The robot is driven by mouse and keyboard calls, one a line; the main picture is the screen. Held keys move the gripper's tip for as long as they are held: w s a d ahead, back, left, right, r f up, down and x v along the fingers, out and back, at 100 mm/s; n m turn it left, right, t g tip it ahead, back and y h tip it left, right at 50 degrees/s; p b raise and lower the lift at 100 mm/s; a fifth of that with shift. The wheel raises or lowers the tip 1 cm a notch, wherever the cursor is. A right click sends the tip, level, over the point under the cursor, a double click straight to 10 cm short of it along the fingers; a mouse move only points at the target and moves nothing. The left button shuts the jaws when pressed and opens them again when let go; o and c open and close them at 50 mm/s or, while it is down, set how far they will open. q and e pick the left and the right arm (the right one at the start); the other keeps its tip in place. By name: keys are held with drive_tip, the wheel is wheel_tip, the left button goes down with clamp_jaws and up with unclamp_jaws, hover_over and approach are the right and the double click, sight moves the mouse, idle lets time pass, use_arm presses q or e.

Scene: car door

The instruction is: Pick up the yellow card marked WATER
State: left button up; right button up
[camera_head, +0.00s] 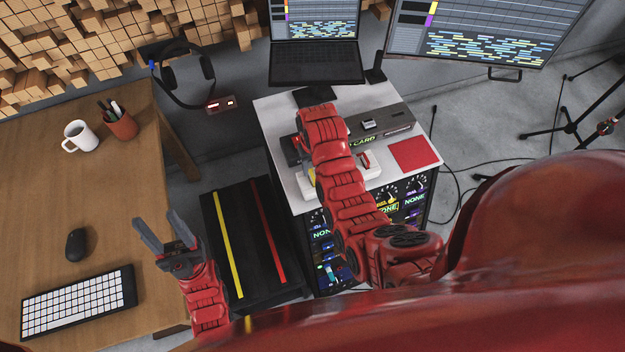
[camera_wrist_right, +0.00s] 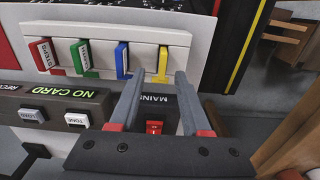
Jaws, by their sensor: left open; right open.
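The yellow card (camera_wrist_right: 163,62) stands in a slot at the right end of a white rack (camera_wrist_right: 107,32) in the right wrist view. Its marking is not readable. Red (camera_wrist_right: 43,54), green (camera_wrist_right: 83,57) and blue (camera_wrist_right: 121,60) cards stand to its left. My right gripper (camera_wrist_right: 163,80) is open, its fingertips close to the yellow card and either side of its line. I cannot tell whether they touch it. In the head view my right arm covers much of the rack. My left gripper (camera_head: 157,220) is open and empty by the desk's right edge.
A console (camera_wrist_right: 68,112) showing "NO CARD" and a red MAINS switch (camera_wrist_right: 154,128) are near the right gripper. A laptop (camera_head: 316,62) stands behind. The wooden desk (camera_head: 110,190) at left holds a mug (camera_head: 80,136), mouse (camera_head: 76,244) and keyboard (camera_head: 78,301).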

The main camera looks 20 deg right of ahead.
sight(313, 176)
drive_tip(key=f+p, duration=0.2)
drive_tip(key=shift+s+a+f, duration=0.15)
drive_tip(key=shift+s+f, duration=0.15)
drive_tip(key=shift+f, duration=0.05)
drive_tip(key=shift+w+f, duration=0.1)
drive_tip(key=shift+f, duration=0.85)
clamp_jaws()
